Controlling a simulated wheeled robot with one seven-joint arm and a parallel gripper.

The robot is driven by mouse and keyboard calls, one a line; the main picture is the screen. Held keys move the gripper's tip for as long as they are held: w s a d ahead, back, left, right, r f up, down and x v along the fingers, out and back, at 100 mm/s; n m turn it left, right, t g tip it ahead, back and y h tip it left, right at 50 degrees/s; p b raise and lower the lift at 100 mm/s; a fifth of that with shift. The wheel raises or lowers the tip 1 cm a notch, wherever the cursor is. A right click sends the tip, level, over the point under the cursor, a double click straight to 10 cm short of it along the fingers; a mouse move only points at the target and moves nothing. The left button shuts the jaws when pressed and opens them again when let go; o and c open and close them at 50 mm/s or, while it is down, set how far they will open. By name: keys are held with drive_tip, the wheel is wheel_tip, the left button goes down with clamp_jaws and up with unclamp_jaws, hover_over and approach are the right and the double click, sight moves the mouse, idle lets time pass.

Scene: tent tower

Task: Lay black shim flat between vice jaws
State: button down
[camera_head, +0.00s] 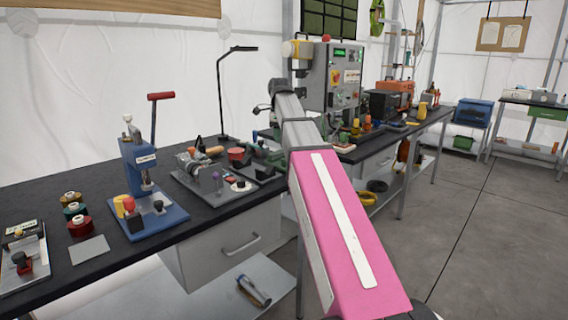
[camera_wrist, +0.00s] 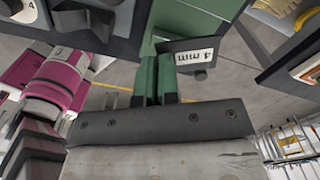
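My gripper (camera_wrist: 157,62) shows in the wrist view as two dark green fingers close together. At their tips is a thin black shim (camera_wrist: 212,47) with a white "4 mm" label upside down, and it appears pinched between them and reaches out to the right. Green metal surfaces (camera_wrist: 190,20) lie just beyond the tips; I cannot tell for sure whether they are the vice.
The black bench (camera_head: 92,268) carries a blue press (camera_head: 135,165), a grey fixture (camera_head: 205,175), several spools and a thin black lamp (camera_head: 220,90). A grey control cabinet (camera_head: 342,75) stands behind my arm. The grey floor (camera_head: 490,230) at the right is clear.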

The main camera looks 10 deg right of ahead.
sight(279, 163)
drive_tip(key=m, duration=0.2)
drive_tip(key=w+m, duration=0.1)
drive_tip(key=w+r+m, duration=0.1)
drive_tip(key=m, duration=0.1)
drive_tip(key=shift+m, duration=0.3)
wheel_tip(279, 163, down, 10)
drive_tip(key=shift+r, duration=0.1)
drive_tip(key=c, duration=1.3)
unclamp_jaws()
drive_tip(key=shift+f, duration=0.2)
drive_tip(key=shift+c, duration=0.2)
drive_tip(key=shift+r, duration=0.15)
wheel_tip(279, 163, up, 12)
drive_tip(key=shift+r, duration=0.1)
